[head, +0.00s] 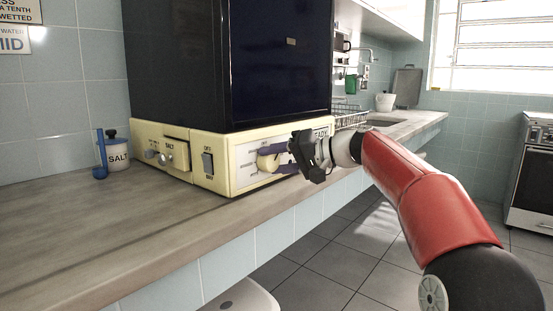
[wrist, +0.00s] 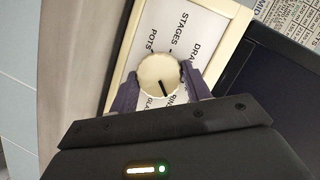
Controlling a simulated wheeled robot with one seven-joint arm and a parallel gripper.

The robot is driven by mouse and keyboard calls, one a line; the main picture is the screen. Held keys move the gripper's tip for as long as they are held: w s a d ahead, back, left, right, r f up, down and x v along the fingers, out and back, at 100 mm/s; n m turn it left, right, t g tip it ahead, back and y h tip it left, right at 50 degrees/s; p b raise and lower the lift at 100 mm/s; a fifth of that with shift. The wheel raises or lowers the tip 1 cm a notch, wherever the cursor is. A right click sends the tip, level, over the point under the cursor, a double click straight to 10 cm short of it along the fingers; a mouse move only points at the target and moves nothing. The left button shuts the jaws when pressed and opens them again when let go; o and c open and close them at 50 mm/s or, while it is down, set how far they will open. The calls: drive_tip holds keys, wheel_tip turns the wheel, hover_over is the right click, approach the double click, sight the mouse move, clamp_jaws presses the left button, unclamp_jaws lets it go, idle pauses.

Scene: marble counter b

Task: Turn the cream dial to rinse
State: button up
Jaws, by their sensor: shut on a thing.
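The cream dial (head: 268,162) sits on the front panel of the cream base unit under a dark cabinet. In the wrist view the round dial (wrist: 158,73) has a black pointer line toward the lower right, near the partly covered label starting "RIN". A label starting "GLA" lies beside it, and "POTS", "STAGES" and "DRA..." surround the rest. My gripper (head: 270,157) reaches in from the right, its purple fingers on either side of the dial. The gripper (wrist: 158,84) is shut on the dial; its body hides the lower ends of the labels.
The unit's left face carries a dark switch (head: 208,162) and a small salt panel (head: 170,147) with knobs. A salt jar (head: 117,153) and blue spoon (head: 101,150) stand at left. The counter front (head: 130,225) is clear. A dish rack (head: 348,116) stands behind my gripper.

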idle(0.4)
drive_tip(key=o, duration=1)
drive_tip(key=v, duration=0.8)
